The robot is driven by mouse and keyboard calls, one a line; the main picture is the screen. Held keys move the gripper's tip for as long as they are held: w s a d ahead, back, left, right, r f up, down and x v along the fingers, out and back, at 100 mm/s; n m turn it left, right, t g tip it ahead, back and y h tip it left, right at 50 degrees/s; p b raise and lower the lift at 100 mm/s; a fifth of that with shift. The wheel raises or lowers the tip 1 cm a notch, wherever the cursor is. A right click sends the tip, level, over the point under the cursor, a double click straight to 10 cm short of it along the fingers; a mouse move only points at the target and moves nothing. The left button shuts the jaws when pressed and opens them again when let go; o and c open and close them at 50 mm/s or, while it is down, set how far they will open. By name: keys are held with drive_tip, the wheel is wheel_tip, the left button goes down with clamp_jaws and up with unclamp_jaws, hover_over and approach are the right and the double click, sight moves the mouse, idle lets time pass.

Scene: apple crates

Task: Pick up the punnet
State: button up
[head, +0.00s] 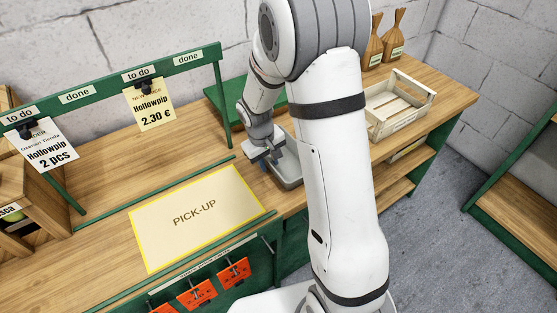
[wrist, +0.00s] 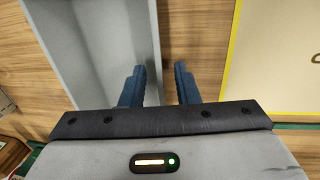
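The punnet looks to be the grey open-topped tray (head: 289,172) on the wooden counter, just right of the PICK-UP mat. My arm hides part of it in the head view. In the wrist view the grey tray (wrist: 115,30) fills the left side, and the part of its inside that shows is empty. My gripper (head: 264,157) is at the tray's left side. In the wrist view my gripper (wrist: 160,75) is open, with one finger over the tray and the other outside its right edge. That edge lies between the fingers; I cannot tell whether they touch it.
The yellow-edged PICK-UP mat (head: 194,217) lies left of the tray. A pale slatted crate (head: 398,105) stands behind my arm at the right. A green frame (head: 120,82) with hanging price cards stands at the back left.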

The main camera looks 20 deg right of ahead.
drive_tip(key=shift+d+f, duration=0.1)
drive_tip(key=shift+f, duration=0.6)
drive_tip(key=shift+c, duration=0.5)
clamp_jaws()
